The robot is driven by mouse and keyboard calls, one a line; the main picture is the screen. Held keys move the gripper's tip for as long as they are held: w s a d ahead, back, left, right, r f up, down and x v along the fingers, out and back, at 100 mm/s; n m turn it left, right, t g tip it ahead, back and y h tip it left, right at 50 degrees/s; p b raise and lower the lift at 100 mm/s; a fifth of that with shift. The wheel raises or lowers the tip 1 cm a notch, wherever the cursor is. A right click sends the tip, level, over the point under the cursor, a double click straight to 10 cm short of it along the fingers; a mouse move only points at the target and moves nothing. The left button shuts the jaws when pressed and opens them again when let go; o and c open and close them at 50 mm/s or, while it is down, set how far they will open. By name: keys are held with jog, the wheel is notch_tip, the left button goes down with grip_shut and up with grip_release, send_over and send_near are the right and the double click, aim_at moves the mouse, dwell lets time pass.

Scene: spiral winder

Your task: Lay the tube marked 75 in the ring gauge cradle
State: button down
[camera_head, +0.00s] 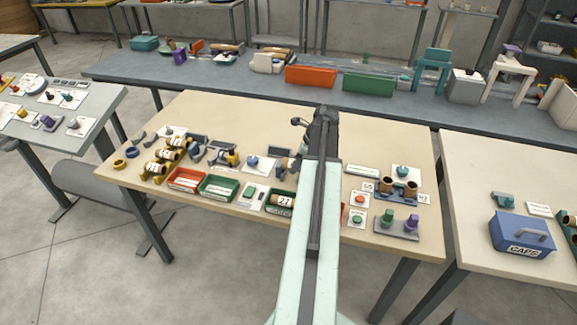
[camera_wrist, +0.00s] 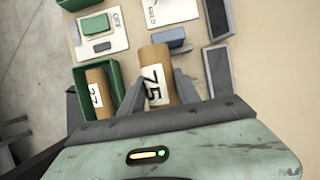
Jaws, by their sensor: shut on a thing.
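The tube marked 75 (camera_wrist: 157,72) is a brown cardboard tube with a white label. In the wrist view it sits between the two grey fingers of my gripper (camera_wrist: 160,90), which is shut on it. I cannot tell whether the tube touches the table. In the head view my arm hides most of the gripper and tube. A second labelled tube (camera_wrist: 98,92) lies in a green bin (camera_wrist: 118,80) left of the gripper; the bin also shows in the head view (camera_head: 270,207). I cannot tell which thing is the ring gauge cradle.
Dark grey blocks (camera_wrist: 216,68) stand close right of the gripper. A blue block (camera_wrist: 168,39) lies just beyond the tube. In the head view, red (camera_head: 186,179) and green (camera_head: 217,187) trays and several tubes (camera_head: 153,168) crowd the left. A blue rack (camera_head: 398,196) holds tubes at right.

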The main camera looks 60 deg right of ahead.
jog(key=shift+w+d, duration=0.3)
jog(key=shift+d, duration=0.2)
jog(key=shift+w+d, duration=0.3)
jog(key=shift+d, duration=0.2)
jog(key=f+b, duration=0.3)
jog(key=shift+d+f, duration=0.25)
jog(key=shift+d, duration=0.1)
jog(key=shift+f+b, duration=0.35)
jog(key=shift+b, duration=0.2)
jog(key=shift+w+a+r, duration=0.2)
jog(key=shift+w+a, duration=0.05)
jog(key=shift+w, duration=0.1)
jog(key=shift+s+f+b, duration=0.15)
jog(key=shift+f+b, duration=0.3)
jog(key=shift+f, duration=0.2)
jog(key=c, duration=0.9)
grip_release()
jog(key=shift+r, duration=0.1)
